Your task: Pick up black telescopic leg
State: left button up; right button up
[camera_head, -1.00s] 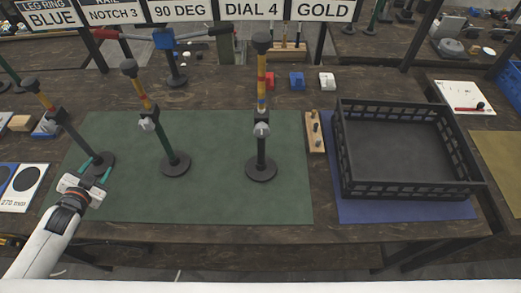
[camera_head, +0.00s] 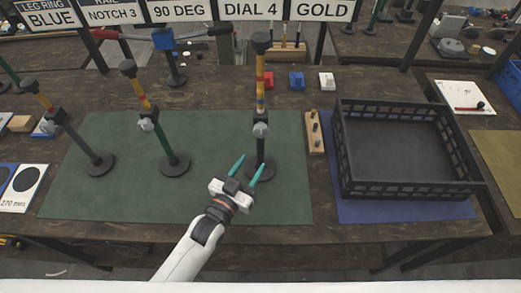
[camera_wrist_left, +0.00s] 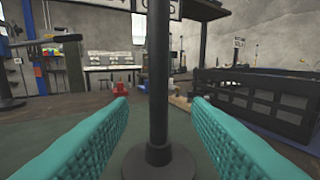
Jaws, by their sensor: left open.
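The black telescopic leg (camera_head: 261,148) stands upright on its round base on the right part of the green mat, with a yellow and red upper section and a grey clamp. My left gripper (camera_head: 255,160) is open at its lower tube, its teal fingers pointing away from me. In the left wrist view the black tube (camera_wrist_left: 158,85) rises between the two open fingers (camera_wrist_left: 160,101), with gaps on both sides. A green-tubed leg (camera_head: 166,140) and a dark grey leg (camera_head: 78,138) stand tilted further left. My right gripper is not in view.
A black crate (camera_head: 345,165) stands on a blue mat at the right. A wooden block with pegs (camera_head: 315,133) sits between the black leg and the crate. Red (camera_head: 269,81), blue (camera_head: 296,81) and white (camera_head: 327,82) blocks lie behind. The front of the green mat (camera_head: 120,200) is clear.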

aim_at(259, 154)
pick_arm(q)
jog(key=x, duration=0.6)
jog(key=shift+w, duration=0.3)
grip_shut()
